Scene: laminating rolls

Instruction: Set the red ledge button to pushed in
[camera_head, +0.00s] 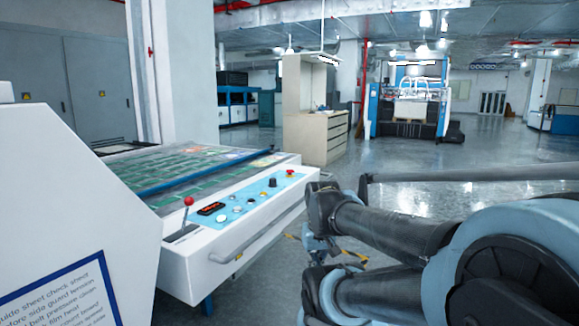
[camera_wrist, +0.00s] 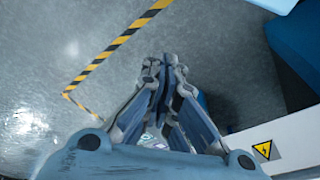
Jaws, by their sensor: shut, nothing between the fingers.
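The red button (camera_head: 290,173) sits at the far right end of the blue control panel, on the white machine's ledge (camera_head: 240,225) in the head view. It is small there, and I cannot tell whether it is pushed in. It is not visible in the wrist view. My gripper (camera_wrist: 163,65) is shut and empty in the wrist view, over the grey floor. In the head view my arm is to the right of the ledge, and its links mostly hide the gripper. The gripper is apart from the button.
A red-knobbed lever (camera_head: 188,202), a dark display (camera_head: 211,209) and a black knob (camera_head: 273,182) share the ledge. A rail handle (camera_head: 240,248) runs along its front. A beige cabinet (camera_head: 315,110) stands behind. Open floor (camera_head: 400,165) lies beyond my arm.

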